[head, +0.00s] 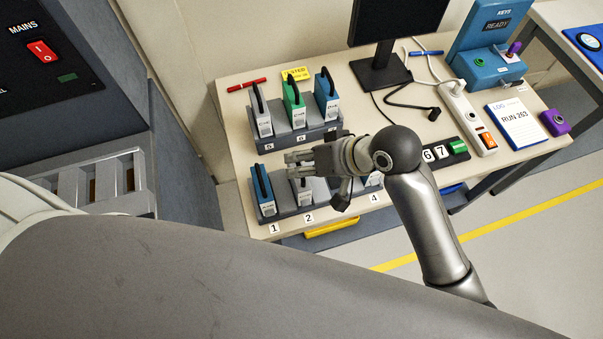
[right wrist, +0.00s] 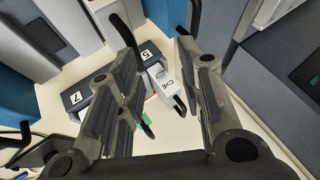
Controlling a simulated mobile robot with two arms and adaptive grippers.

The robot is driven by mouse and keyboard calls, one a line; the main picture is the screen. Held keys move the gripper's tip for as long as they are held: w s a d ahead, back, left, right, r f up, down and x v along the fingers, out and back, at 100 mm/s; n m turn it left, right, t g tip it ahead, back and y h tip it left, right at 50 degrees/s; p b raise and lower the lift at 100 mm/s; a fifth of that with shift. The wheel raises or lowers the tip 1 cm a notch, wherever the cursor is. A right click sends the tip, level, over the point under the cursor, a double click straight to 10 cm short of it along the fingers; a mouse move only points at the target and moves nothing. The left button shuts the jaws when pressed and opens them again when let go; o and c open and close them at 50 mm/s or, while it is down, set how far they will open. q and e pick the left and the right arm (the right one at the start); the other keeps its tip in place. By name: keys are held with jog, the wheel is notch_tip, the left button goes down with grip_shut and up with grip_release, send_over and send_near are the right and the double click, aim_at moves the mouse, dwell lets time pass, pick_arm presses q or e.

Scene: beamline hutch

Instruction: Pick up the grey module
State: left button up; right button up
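A grey module (head: 262,121) with a black handle stands upright in the left slot of the back rack, over label 5. Another light grey module (head: 304,191) stands in the front rack near label 2, its top hidden by my right gripper. My right gripper (head: 289,160) reaches in from the right, fingers pointing left, over the front rack near label 2. In the right wrist view its fingers (right wrist: 160,85) are spread apart. A pale labelled module (right wrist: 176,84) shows between them; I cannot tell whether they touch it. My left gripper is not in view.
In the back rack (head: 290,146), green (head: 294,103) and blue (head: 327,96) modules stand beside the grey one. The front rack (head: 275,214) also holds a blue module (head: 262,187) at label 1. A monitor (head: 381,72) and power strip (head: 466,117) stand farther right.

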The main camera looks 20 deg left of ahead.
jog(key=a+r+n+g, duration=0.2)
jog(key=a+r, duration=0.1)
jog(key=a, duration=0.2)
jog(key=m+g+h, duration=0.1)
jog(key=m+h, duration=0.1)
jog(key=h, duration=0.4)
send_near(299, 163)
jog(key=p+x, duration=0.1)
jog(key=x, duration=0.4)
jog(key=shift+a+f, duration=0.15)
jog(key=shift+a, duration=0.05)
jog(key=p+x, duration=0.2)
jog(key=x, duration=0.2)
jog(key=shift+s+d, duration=0.1)
jog(key=shift+d, duration=0.05)
jog(key=shift+f, duration=0.65)
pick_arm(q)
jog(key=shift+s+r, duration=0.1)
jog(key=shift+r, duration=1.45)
pick_arm(e)
jog(key=shift+r, duration=0.1)
grip_shut()
